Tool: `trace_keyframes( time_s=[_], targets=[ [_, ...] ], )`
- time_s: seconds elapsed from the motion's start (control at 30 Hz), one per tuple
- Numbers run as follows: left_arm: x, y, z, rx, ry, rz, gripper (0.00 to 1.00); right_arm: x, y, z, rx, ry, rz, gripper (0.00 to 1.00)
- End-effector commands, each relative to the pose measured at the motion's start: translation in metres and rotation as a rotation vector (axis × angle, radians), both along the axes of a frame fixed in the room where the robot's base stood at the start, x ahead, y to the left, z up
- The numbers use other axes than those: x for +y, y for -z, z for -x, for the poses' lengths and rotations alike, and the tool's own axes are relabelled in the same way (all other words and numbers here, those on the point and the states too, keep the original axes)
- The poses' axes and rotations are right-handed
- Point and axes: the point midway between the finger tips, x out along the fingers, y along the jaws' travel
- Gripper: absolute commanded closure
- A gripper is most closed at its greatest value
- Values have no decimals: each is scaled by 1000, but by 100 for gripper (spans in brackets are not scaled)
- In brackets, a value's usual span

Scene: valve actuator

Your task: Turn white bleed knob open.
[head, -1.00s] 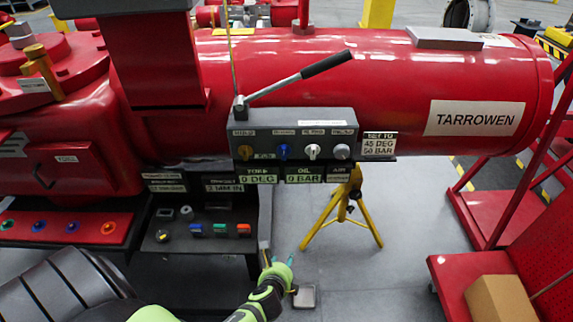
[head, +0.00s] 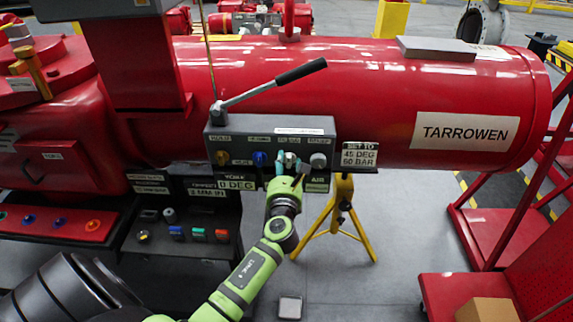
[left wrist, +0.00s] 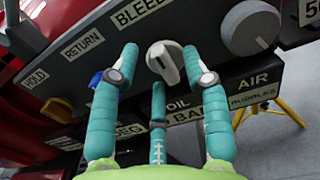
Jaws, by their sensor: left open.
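The white bleed knob (left wrist: 166,62) sits on the grey control panel under the BLEED label in the left wrist view. Its raised grip bar is tilted. In the head view the knob is mostly hidden by my left gripper (head: 286,165). My left gripper (left wrist: 160,85) is open, with teal fingers to the left and right of the knob and a third finger below it. I cannot tell whether any finger touches the knob. My right gripper is in neither view.
A grey knob (left wrist: 250,28) is close to the right finger. A black-handled lever (head: 300,70) rises above the panel. Label plates hang below it.

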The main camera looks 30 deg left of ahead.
Motion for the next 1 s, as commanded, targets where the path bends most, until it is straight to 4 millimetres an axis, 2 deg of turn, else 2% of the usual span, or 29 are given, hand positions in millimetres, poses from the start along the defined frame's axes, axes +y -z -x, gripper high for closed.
trace_keyframes(
  time_s=[0.27, 0.4, 0.77, 1.0],
  targets=[
    [1, 0, -2, 0, 0, 1, 54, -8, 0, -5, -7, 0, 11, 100],
    [1, 0, -2, 0, 0, 1, 100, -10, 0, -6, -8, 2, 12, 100],
    [1, 1, -2, -10, 0, 18, 100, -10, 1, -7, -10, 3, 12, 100],
    [2, 3, -1, -66, 0, 109, 100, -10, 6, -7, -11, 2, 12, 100]
  ],
)
